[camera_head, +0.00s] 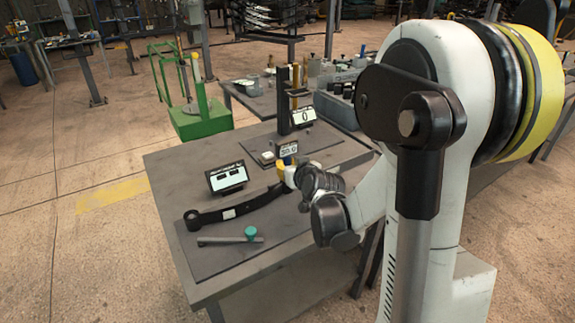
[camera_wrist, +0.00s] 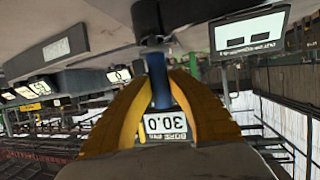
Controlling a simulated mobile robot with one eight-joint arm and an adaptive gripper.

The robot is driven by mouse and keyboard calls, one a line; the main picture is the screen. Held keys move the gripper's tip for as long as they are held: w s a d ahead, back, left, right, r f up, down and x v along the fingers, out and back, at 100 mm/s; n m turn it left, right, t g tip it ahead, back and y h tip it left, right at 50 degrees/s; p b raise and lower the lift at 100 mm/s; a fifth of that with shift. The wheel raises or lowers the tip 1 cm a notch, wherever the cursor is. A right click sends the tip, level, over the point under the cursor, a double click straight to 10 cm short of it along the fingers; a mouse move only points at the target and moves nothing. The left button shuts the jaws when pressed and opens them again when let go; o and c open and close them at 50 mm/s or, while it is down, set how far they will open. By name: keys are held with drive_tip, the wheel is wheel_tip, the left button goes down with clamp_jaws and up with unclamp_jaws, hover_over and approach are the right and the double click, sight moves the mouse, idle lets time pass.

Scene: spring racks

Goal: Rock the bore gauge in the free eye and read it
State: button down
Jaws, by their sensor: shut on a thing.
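The black leaf spring (camera_head: 240,207) lies on the dark mat, with one round eye (camera_head: 192,219) at its left end and its other end beneath my gripper. My gripper (camera_head: 284,172) has yellow fingers and is shut on the bore gauge's blue body, which shows between the fingertips in the wrist view (camera_wrist: 158,84). The gauge's screen (camera_head: 288,150) reads 30.0; it shows upside down in the wrist view (camera_wrist: 167,124). The gauge's lower end meets a dark round part (camera_wrist: 154,42), seemingly the spring's eye; how deep it sits is hidden.
A display (camera_head: 228,178) with two dark fields stands behind the spring. A dark post with a screen reading 0 (camera_head: 304,116) stands at the back. The table's left side (camera_head: 170,165) is clear.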

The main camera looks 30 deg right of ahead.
sight(288, 150)
drive_tip(key=shift+s+t+b, duration=0.3)
drive_tip(key=shift+t+b, duration=0.1)
drive_tip(key=shift+b, duration=0.15)
drive_tip(key=shift+w+g+p, duration=0.3)
drive_tip(key=shift+g+p, duration=0.1)
drive_tip(key=shift+p, duration=0.3)
idle(1.1)
drive_tip(key=shift+r, duration=0.2)
idle(0.9)
drive_tip(key=shift+r+p, duration=1.95)
drive_tip(key=shift+r, duration=0.4)
drive_tip(key=shift+r, duration=0.1)
drive_tip(key=shift+r+p, duration=1.5)
drive_tip(key=shift+r, duration=0.4)
